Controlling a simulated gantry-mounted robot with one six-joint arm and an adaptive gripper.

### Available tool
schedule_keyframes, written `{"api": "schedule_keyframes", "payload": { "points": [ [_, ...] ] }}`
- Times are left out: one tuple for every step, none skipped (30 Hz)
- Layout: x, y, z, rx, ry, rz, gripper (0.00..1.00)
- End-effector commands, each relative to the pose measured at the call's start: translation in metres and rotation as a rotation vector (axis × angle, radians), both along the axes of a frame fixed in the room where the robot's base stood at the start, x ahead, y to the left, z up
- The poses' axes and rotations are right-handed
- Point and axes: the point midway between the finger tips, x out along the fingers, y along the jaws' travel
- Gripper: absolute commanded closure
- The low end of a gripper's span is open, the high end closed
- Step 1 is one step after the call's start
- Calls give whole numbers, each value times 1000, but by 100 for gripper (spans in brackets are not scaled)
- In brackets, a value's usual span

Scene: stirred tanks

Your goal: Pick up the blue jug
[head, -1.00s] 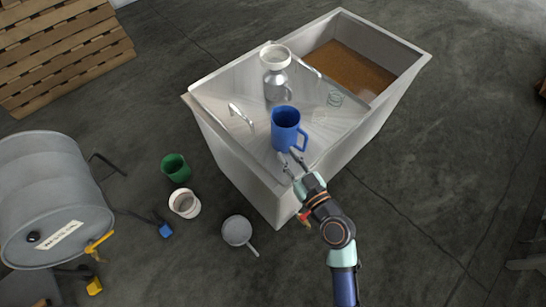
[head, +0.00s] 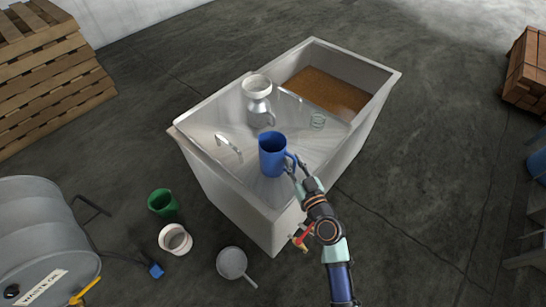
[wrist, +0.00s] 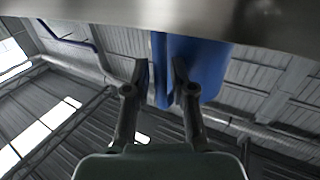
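The blue jug (head: 272,155) stands upright on the sloped metal top of the tank, its handle on the right side towards my arm. My gripper (head: 297,168) is right at the handle side of the jug. In the wrist view my gripper (wrist: 161,68) has its two fingers apart, one on each side of a narrow blue strip that looks like the handle. The jug's blue body (wrist: 205,72) shows behind the right finger. I see no clear finger contact with the handle.
A metal can (head: 257,102) stands behind the jug on the tank (head: 235,200). A metal handle (head: 228,143) lies to its left. A green cup (head: 163,204), a white pot (head: 175,240) and a grey pan (head: 232,263) are on the floor. Open floor lies right of the tank.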

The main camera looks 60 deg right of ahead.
Motion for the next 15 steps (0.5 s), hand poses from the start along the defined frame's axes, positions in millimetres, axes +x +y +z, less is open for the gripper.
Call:
{"api": "schedule_keyframes", "payload": {
  "points": [
    [1, 0, 0, 1, 1, 0, 76],
    [1, 0, -1, 1, 1, 0, 76],
    [0, 0, -1, 1, 1, 0, 76],
    [0, 0, -1, 1, 1, 0, 76],
    [0, 0, -1, 1, 1, 0, 76],
    [0, 0, -1, 1, 1, 0, 81],
    [0, 0, 0, 1, 1, 0, 86],
    [0, 0, 0, 1, 1, 0, 91],
    [0, 0, 0, 1, 1, 0, 98],
    [0, 0, 0, 1, 1, 0, 100],
    [0, 0, 0, 1, 1, 0, 100],
    [0, 0, -1, 1, 1, 0, 100],
    [0, 0, -1, 1, 1, 0, 100],
    [0, 0, -1, 1, 1, 0, 100],
    [0, 0, 0, 1, 1, 0, 100]
  ]
}}
